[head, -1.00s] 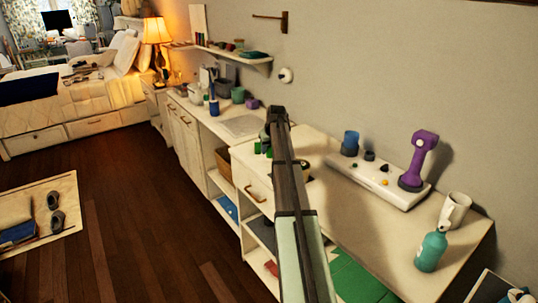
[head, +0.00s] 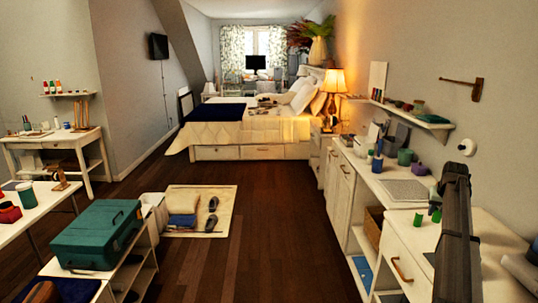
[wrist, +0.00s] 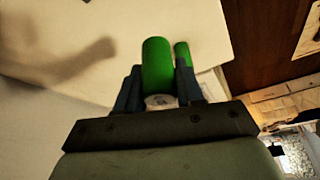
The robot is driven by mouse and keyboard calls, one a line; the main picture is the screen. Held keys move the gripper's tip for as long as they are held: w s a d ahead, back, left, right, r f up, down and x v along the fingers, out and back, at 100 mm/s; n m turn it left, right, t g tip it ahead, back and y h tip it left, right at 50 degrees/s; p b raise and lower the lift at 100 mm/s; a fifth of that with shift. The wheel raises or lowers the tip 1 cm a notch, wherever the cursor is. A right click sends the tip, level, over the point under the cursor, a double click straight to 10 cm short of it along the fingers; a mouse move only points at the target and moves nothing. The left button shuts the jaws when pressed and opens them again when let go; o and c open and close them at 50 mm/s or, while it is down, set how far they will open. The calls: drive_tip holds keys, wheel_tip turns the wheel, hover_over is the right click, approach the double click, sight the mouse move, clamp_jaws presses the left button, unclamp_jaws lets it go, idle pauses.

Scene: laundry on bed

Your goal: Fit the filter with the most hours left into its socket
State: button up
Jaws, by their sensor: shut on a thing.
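A green cylinder (wrist: 157,68) is between the two dark fingers of my gripper (wrist: 158,82) in the wrist view, and the gripper is shut on it. Its near end shows a pale grey face. A second, thinner-looking green cylinder (wrist: 183,54) shows just past the right finger. In the head view, small green cylinders (head: 418,219) show beside my dark arm over the white counter; the arm hides my gripper there. I cannot tell which of them is held. No hours marking can be read, and no socket can be made out in the current views.
The white counter (head: 470,262) runs along the right wall, with a grey flat pad (head: 405,190), a purple item (head: 420,168) and a green pot (head: 405,157) farther along. A wall shelf (head: 415,115) hangs above.

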drive_tip(key=s+a+f+m, duration=0.1)
drive_tip(key=s+a+f, duration=0.1)
drive_tip(key=s+a, duration=0.35)
drive_tip(key=s+a+f+n, duration=0.2)
drive_tip(key=s+a+f, duration=0.1)
drive_tip(key=a, duration=1)
drive_tip(key=s+a+f+n+y, duration=0.1)
drive_tip(key=s+a+f+n, duration=0.1)
drive_tip(key=a, duration=1.2)
drive_tip(key=s+a+f+n+y, duration=0.1)
drive_tip(key=s+a+f, duration=0.3)
drive_tip(key=a, duration=1)
drive_tip(key=shift+s+a+n, duration=0.2)
drive_tip(key=shift+s+n, duration=0.2)
drive_tip(key=shift+s, duration=0.25)
drive_tip(key=shift+f, duration=0.1)
